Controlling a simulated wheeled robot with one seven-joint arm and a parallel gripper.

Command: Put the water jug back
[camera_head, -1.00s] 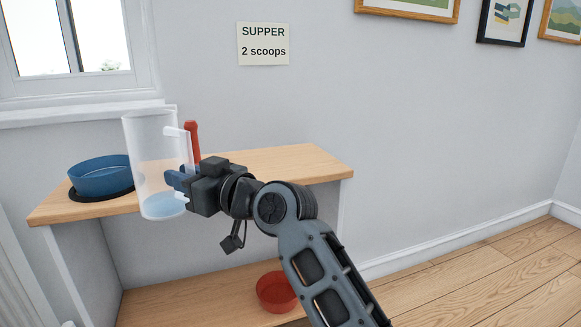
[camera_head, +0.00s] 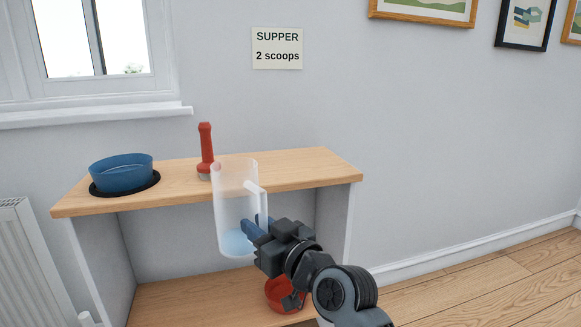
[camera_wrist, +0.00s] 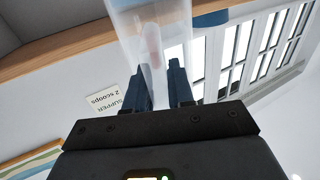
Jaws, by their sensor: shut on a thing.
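The water jug (camera_head: 233,205) is a clear upright jug with a little bluish water at its bottom. My gripper (camera_head: 258,228) is shut on its handle (camera_head: 262,200), at the jug's right side. The jug is held in front of the shelf's top board, with its lower part below the board's front edge. In the wrist view the jug (camera_wrist: 138,30) rises between the two blue fingers (camera_wrist: 166,85); the room appears tilted there.
The wooden shelf unit (camera_head: 300,178) holds a blue bowl (camera_head: 122,176) on a black mat at its left and a red-handled tool (camera_head: 205,148) behind the jug. A red bowl (camera_head: 280,292) sits on the lower board, partly hidden by my arm. The top board's right part is clear.

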